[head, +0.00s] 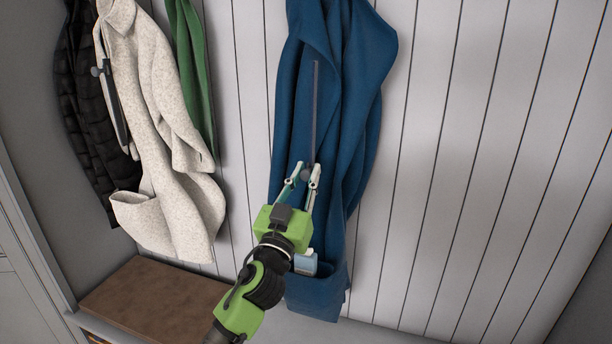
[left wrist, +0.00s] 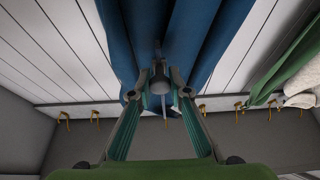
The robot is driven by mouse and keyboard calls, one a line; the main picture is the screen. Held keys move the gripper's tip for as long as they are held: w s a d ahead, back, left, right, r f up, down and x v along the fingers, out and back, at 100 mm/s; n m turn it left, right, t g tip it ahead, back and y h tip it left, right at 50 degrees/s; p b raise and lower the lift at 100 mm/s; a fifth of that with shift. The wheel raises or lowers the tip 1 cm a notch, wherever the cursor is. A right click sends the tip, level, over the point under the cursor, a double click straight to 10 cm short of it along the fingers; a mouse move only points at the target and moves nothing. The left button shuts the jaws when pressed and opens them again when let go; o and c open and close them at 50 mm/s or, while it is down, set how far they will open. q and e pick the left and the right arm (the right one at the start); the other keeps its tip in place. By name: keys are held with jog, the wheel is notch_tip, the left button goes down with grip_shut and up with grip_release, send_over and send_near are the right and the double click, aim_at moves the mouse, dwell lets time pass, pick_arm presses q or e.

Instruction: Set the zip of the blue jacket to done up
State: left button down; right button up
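The blue jacket (head: 345,110) hangs against the panelled wall in the head view. A straight grey zip track (head: 316,105) runs down its front. The small dark zip slider (head: 306,174) is at the lower end of the visible track. My left gripper (head: 306,168) is at the slider, one fingertip on each side. In the left wrist view the grey slider (left wrist: 160,76) sits between my fingertips (left wrist: 160,84), with a small gap seeming to show on each side. The gripper looks open around it. My gripper and arm hide the jacket's lower front. My right gripper is not in view.
A cream coat (head: 150,110) with its own grey track and knob, a black padded jacket (head: 90,120) and a green garment (head: 192,60) hang to the left. A brown bench top (head: 150,300) lies below them. The wall (head: 480,150) right of the jacket is bare.

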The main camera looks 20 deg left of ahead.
pick_arm(q)
jog(key=r+p, duration=0.5)
jog(key=r, duration=0.2)
jog(key=r+p, duration=0.5)
jog(key=r, duration=0.1)
jog(key=w+r+p, duration=0.1)
jog(key=r+p, duration=0.4)
jog(key=r, duration=0.2)
jog(key=shift+w+r, duration=0.1)
jog(key=shift+r, duration=0.2)
jog(key=c, duration=1.8)
grip_release()
jog(key=shift+c, duration=0.2)
jog(key=shift+d, duration=0.1)
jog(key=shift+f, duration=0.2)
jog(key=v, duration=1.2)
jog(key=shift+r, duration=0.15)
